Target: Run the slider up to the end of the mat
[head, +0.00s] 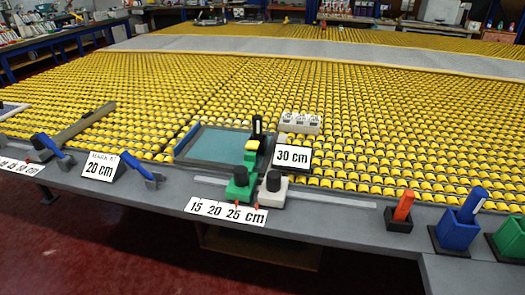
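A teal mat (222,145) lies in a shallow grey tray near the front edge of the table. A green block (238,189) with a black knob and a white block (272,194) with a black knob stand side by side on a pale rail (330,197) just in front of the mat. Both have small red pointers above the "15 20 25 cm" label (226,212). Which block is the slider, I cannot tell. A green and yellow piece with a black upright (257,128) stands at the mat's right side, partly hiding it. Neither gripper is in view.
A "30 cm" sign (293,154) and a white socket-like block (300,122) stand right of the mat. A "20 cm" sign (101,167) and blue-handled tools (52,147) are at left. Orange (403,206) and blue (460,225) holders stand right. Yellow rollers cover the table beyond.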

